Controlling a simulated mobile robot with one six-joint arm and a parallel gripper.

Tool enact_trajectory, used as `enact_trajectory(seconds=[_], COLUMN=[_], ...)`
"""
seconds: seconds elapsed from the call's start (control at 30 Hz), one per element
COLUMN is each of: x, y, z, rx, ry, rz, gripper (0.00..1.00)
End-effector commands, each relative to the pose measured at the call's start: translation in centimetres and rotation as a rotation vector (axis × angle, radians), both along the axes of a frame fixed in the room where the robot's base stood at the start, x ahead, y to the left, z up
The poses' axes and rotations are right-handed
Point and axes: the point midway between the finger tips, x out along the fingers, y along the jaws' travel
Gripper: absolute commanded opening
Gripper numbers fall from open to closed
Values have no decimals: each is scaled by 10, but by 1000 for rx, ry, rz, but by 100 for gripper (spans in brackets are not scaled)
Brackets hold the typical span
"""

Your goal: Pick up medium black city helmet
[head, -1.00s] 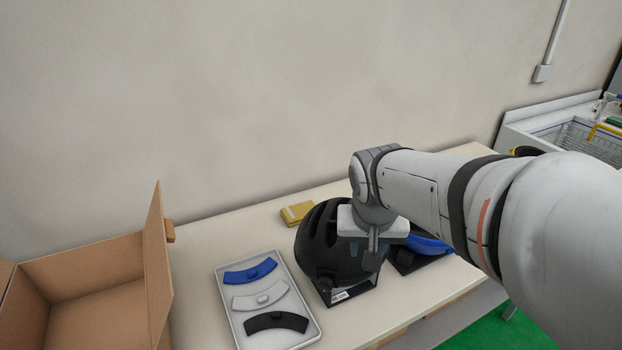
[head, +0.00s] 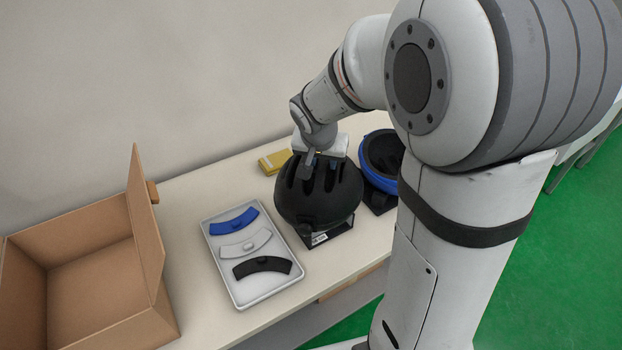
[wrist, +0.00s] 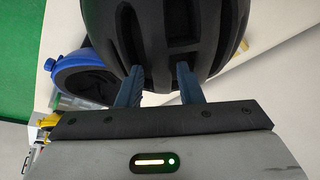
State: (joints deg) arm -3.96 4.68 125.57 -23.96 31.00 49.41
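The black helmet (head: 322,200) has long vents and sits on a dark stand (head: 330,236) with a white label on the table. It fills the upper middle of the wrist view (wrist: 165,35). My gripper (head: 308,172) is at the helmet's upper back side. In the wrist view my gripper (wrist: 159,72) has its two blue-grey fingers apart, their tips at the vents with a helmet rib between them. Whether they touch the rib is unclear. The helmet's far side is partly hidden by my wrist.
A blue-and-black helmet (head: 377,160) on a stand is close on the right. A tray (head: 228,268) with blue, white and black curved pieces lies left. A yellow box (head: 272,162) is behind. An open cardboard box (head: 90,270) stands at far left.

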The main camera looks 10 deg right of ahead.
Motion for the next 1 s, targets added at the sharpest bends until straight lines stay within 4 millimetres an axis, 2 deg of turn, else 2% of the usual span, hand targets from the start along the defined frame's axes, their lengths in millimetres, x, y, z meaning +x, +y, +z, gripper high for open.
enact_trajectory(seconds=[0.23, 0.63, 1.0], x=[1, 1, 1], y=[-1, -1, -1], z=[-2, -1, 0], rx=[1, 0, 1], ry=[-1, -1, -3], rz=[-1, -1, -1], gripper=[33, 0, 0])
